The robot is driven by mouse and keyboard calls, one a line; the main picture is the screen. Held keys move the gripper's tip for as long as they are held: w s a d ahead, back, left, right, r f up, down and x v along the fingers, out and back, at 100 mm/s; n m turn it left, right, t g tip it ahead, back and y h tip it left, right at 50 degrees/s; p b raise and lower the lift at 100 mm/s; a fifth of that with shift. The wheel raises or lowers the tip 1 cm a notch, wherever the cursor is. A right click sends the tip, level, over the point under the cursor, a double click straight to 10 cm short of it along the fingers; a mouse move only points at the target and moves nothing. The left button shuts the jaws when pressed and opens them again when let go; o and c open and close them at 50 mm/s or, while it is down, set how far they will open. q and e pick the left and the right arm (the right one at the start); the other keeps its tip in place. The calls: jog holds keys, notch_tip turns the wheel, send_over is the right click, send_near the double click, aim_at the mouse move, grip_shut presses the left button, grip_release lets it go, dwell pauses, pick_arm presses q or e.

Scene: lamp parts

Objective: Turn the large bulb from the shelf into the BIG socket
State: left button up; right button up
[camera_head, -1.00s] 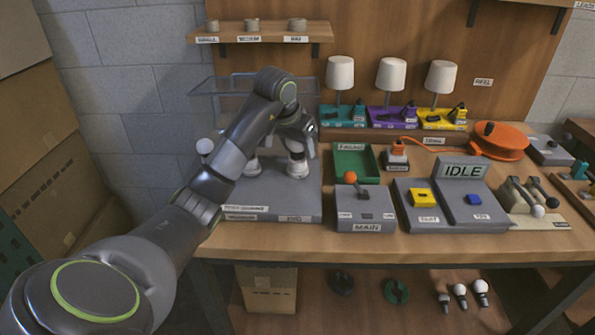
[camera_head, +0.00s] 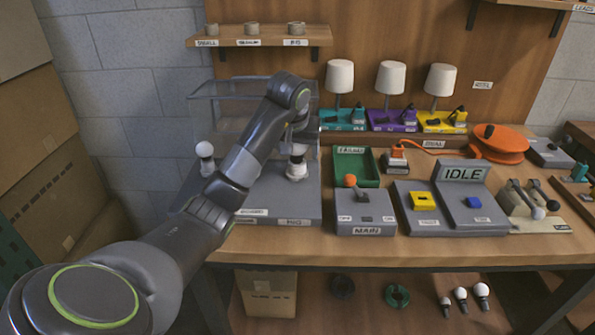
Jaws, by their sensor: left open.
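The test block (camera_head: 275,205) on the left of the bench has a label that appears to read BIG on its front right. A white bulb-like piece (camera_head: 298,169) stands upright at the BIG place on it; whether it is fully seated I cannot tell. My left gripper (camera_head: 302,136) is open, just above and around the top of this piece; its fingers are small and partly hidden by my arm. Contact cannot be told. My right gripper is out of view.
A clear case (camera_head: 230,105) is behind the block. The green tray (camera_head: 356,166), MAIN switch box (camera_head: 365,212) and IDLE panel (camera_head: 463,174) are to the right.

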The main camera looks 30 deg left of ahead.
pick_arm(q)
jog(key=shift+r+n+y+p, duration=0.15)
jog(key=shift+n+y+p, duration=0.15)
jog(key=shift+n+p, duration=0.7)
jog(key=shift+n, duration=0.3)
jog(key=c, duration=0.7)
jog(key=m, duration=0.3)
jog(key=shift+a+f+h+b, duration=0.15)
jog(key=shift+f+h+b, duration=0.1)
jog(key=shift+h+b, duration=0.15)
jog(key=shift+c, duration=0.2)
jog(key=m+h+b, duration=0.1)
jog(key=m, duration=0.3)
jog(key=shift+r+h+b, duration=0.1)
jog(key=shift+h+b, duration=0.2)
jog(key=o, duration=0.7)
jog(key=shift+o, duration=0.2)
